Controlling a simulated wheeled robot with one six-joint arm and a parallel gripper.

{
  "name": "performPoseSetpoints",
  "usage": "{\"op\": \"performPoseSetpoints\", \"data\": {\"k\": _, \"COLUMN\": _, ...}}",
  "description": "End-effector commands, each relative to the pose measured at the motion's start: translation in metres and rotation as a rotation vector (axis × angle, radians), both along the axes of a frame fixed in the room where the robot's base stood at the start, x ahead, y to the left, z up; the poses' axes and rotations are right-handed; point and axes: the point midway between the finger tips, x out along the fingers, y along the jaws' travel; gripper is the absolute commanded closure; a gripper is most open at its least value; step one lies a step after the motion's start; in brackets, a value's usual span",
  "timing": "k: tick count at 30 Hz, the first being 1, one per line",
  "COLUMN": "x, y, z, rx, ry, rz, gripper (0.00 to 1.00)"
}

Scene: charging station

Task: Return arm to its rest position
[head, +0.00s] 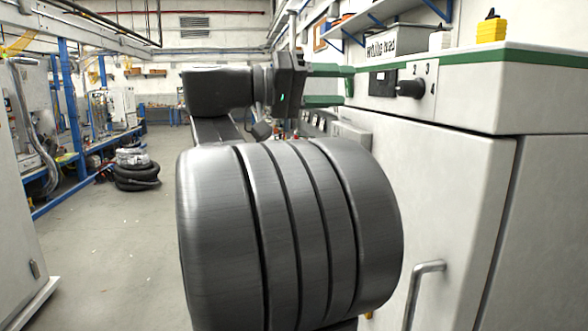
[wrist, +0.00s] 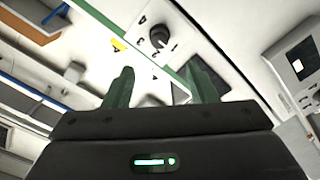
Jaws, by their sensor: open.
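My gripper (head: 346,85) shows in the head view with two green fingers apart, one above the other, and nothing between them. It is beside the upper front of the white cabinet (head: 440,190), close to the panel with a black rotary knob (head: 411,88). I cannot tell whether a fingertip touches the cabinet. In the wrist view my gripper (wrist: 160,82) shows both green fingers spread wide. The knob (wrist: 160,37) with numbers around it lies beyond the fingertips, clear of them. My arm is stretched forward, and its large grey link hides part of the cabinet front.
The cabinet has a metal door handle (head: 424,290). Black coiled hoses (head: 135,174) lie on the floor at left. The floor (head: 120,245) between is mostly open.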

Motion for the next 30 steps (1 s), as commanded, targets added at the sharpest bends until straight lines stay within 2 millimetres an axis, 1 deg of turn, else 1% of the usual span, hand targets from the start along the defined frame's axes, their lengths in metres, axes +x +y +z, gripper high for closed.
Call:
{"op": "performPoseSetpoints", "data": {"k": 21, "x": 0.013, "y": -0.102, "z": 0.001, "rx": 0.001, "ry": -0.001, "rz": -0.006, "gripper": 0.48}}
{"op": "performPoseSetpoints", "data": {"k": 27, "x": 0.016, "y": -0.122, "z": 0.001, "rx": 0.001, "ry": 0.0, "rz": -0.004, "gripper": 0.48}}
{"op": "performPoseSetpoints", "data": {"k": 30, "x": 0.017, "y": -0.127, "z": 0.001, "rx": 0.001, "ry": 0.0, "rz": -0.001, "gripper": 0.48}}
